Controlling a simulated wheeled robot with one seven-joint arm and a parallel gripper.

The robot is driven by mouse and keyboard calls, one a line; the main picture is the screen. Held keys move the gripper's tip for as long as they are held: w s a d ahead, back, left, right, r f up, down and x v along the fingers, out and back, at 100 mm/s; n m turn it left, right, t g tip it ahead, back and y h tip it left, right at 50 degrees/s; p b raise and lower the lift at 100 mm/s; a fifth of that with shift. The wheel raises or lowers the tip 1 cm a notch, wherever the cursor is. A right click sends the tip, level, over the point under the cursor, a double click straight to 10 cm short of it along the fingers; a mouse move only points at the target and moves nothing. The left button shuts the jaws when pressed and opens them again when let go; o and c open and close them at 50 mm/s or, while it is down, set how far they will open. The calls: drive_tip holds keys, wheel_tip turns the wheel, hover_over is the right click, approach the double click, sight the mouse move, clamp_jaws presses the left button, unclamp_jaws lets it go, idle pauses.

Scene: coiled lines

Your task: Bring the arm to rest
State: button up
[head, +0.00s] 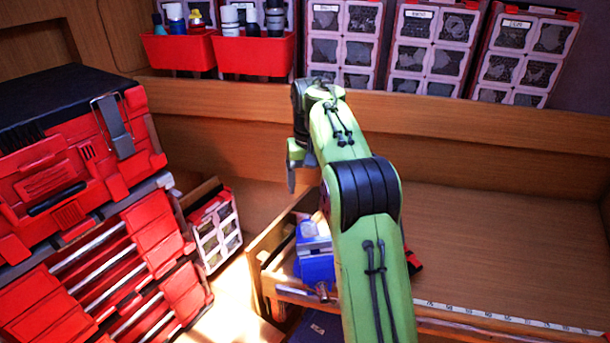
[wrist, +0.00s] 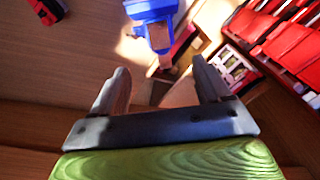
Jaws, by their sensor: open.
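My green arm reaches forward from the bottom of the head view over the wooden bench, with its wrist bent down near the back ledge. My gripper (head: 291,182) hangs at the far end of the arm, partly hidden by it. In the wrist view my gripper (wrist: 160,85) shows two dark fingers spread apart with nothing between them. The gripper is above the bench's left end, apart from the blue vise (head: 316,252), which also shows in the wrist view (wrist: 152,10) beyond the fingertips.
A red toolbox stack (head: 90,200) stands at the left. Red bins (head: 255,55) and storage cases (head: 435,45) line the back ledge. A small red case (head: 215,230) stands low beside the bench. A red and black object (wrist: 45,10) lies on the bench. The bench top (head: 500,250) is clear at right.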

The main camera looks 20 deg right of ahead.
drive_tip(key=shift+r, duration=0.45)
drive_tip(key=s+a+r+n+t+b, duration=0.1)
drive_tip(key=s+a+t+b, duration=0.2)
drive_tip(key=s, duration=0.5)
drive_tip(key=s+a+r+b, duration=0.2)
drive_tip(key=s+a, duration=0.2)
drive_tip(key=s, duration=0.4)
drive_tip(key=s+a+f+t+b, duration=0.1)
drive_tip(key=s+f, duration=0.4)
drive_tip(key=s, duration=0.2)
drive_tip(key=s+a+f+n+t+b, duration=0.1)
drive_tip(key=s+f+b, duration=0.1)
drive_tip(key=s+f, duration=0.3)
drive_tip(key=s, duration=0.3)
drive_tip(key=shift+s+f+n+t, duration=0.15)
drive_tip(key=shift+f+n+t, duration=0.15)
